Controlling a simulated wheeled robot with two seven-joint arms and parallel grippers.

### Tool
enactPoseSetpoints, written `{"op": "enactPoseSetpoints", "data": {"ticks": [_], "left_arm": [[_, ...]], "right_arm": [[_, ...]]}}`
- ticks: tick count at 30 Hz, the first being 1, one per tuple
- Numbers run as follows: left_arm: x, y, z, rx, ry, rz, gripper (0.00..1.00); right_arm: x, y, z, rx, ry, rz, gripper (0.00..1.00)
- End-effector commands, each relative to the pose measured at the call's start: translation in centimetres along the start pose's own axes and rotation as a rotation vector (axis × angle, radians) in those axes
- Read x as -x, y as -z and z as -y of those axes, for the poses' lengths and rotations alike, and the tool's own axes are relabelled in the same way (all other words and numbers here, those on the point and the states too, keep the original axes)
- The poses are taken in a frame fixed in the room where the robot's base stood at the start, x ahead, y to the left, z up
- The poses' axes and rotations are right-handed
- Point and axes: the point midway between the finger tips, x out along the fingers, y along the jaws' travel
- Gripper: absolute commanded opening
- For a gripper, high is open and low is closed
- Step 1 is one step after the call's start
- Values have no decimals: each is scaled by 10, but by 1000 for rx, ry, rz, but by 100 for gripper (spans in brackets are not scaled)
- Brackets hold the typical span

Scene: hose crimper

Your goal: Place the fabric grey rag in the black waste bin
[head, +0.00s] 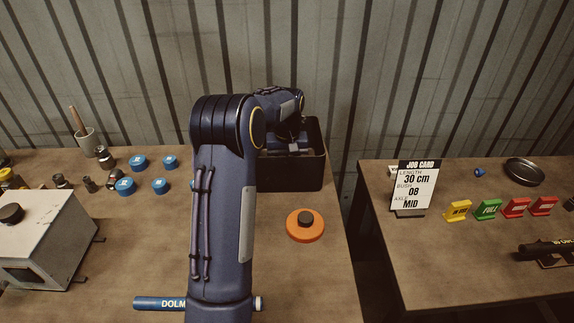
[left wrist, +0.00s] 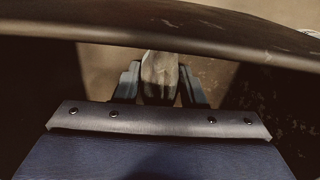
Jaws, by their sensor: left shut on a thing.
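The black waste bin (head: 290,178) stands at the back right of the left table. My left arm reaches over to it, and my left gripper (head: 293,146) points down at the bin's mouth; its fingertips are hidden in the head view. In the left wrist view my left gripper (left wrist: 160,88) is shut on the grey rag (left wrist: 159,70), a pale, creased bundle between the two fingers. The bin's dark rim (left wrist: 165,30) crosses the top of that view, close to the gripper. The rag cannot be made out in the head view. My right gripper is not in view.
An orange disc with a black knob (head: 305,225) lies in front of the bin. Several blue caps (head: 125,186) and fittings lie left of my arm, near a grey box (head: 45,240). A blue tube (head: 160,303) lies at the front. A second table holds a job card (head: 414,187).

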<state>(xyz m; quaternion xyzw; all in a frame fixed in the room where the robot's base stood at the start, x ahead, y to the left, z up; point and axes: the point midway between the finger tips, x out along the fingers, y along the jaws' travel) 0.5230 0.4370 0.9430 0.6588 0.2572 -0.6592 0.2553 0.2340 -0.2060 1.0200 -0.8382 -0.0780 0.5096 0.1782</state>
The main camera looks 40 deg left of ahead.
Motion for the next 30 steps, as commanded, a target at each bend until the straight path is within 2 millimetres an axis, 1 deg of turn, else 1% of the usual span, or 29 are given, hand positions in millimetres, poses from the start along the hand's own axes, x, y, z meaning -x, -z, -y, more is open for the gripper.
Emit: {"op": "enactPoseSetpoints", "data": {"ticks": [3,4,9,16,20,23,30], "left_arm": [[-3,0,0,0,0,0,16],[-3,0,0,0,0,0,38],[-2,0,0,0,0,0,59],[-2,0,0,0,0,0,59],[4,0,0,0,-1,-2,59],[18,1,-1,0,-2,-4,59],[70,1,-1,0,-3,-5,59]], "right_arm": [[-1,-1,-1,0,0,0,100],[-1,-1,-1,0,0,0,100],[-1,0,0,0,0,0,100],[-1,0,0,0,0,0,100],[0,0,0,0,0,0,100],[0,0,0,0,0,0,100],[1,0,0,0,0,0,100]]}}
